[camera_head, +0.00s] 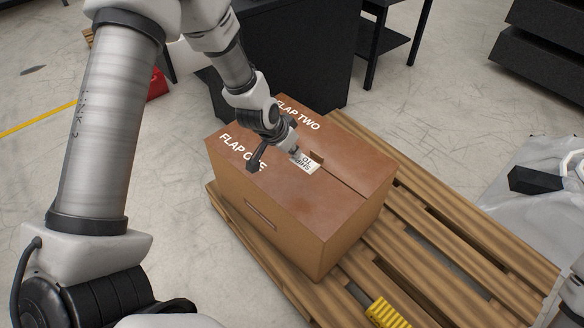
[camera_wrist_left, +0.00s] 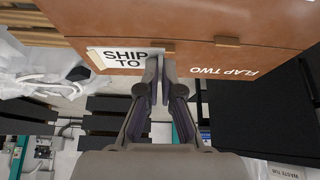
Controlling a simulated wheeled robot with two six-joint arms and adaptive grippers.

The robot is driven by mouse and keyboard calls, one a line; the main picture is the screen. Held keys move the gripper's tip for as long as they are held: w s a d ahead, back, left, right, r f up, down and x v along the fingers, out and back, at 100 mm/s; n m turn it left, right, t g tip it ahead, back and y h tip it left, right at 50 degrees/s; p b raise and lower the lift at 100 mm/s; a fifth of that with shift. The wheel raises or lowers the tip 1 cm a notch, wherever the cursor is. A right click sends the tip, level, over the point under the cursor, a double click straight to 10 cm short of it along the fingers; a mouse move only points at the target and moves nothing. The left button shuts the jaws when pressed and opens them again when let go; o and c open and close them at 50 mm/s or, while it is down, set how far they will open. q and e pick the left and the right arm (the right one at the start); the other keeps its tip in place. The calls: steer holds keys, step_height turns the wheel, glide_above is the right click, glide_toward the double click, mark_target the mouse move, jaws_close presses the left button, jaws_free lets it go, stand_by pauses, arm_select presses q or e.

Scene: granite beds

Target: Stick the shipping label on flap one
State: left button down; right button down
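A brown cardboard box (camera_head: 330,215) stands closed, with "FLAP ONE" (camera_head: 237,148) printed on the near left part of its top and "FLAP TWO" (camera_head: 300,116) on the far part. My left gripper (camera_head: 296,152) points down at the top near the middle seam. In the left wrist view its fingertips (camera_wrist_left: 160,68) are closed together at one edge of the white "SHIP TO" label (camera_wrist_left: 122,57). The label (camera_head: 308,165) also shows beside the fingers in the head view, over the flap-one side by the seam. I cannot tell whether it touches the cardboard. My right gripper is out of view.
The box rests on a slatted wooden pallet (camera_head: 440,235). A yellow item (camera_head: 385,313) lies at the pallet's near edge. Grey plastic sheeting with a black block (camera_head: 535,180) is at right. Black furniture (camera_head: 300,60) stands behind the box. Floor is open at left.

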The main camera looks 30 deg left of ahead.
mark_target(296, 178)
arm_select(q)
steer(key=shift+a, duration=0.15)
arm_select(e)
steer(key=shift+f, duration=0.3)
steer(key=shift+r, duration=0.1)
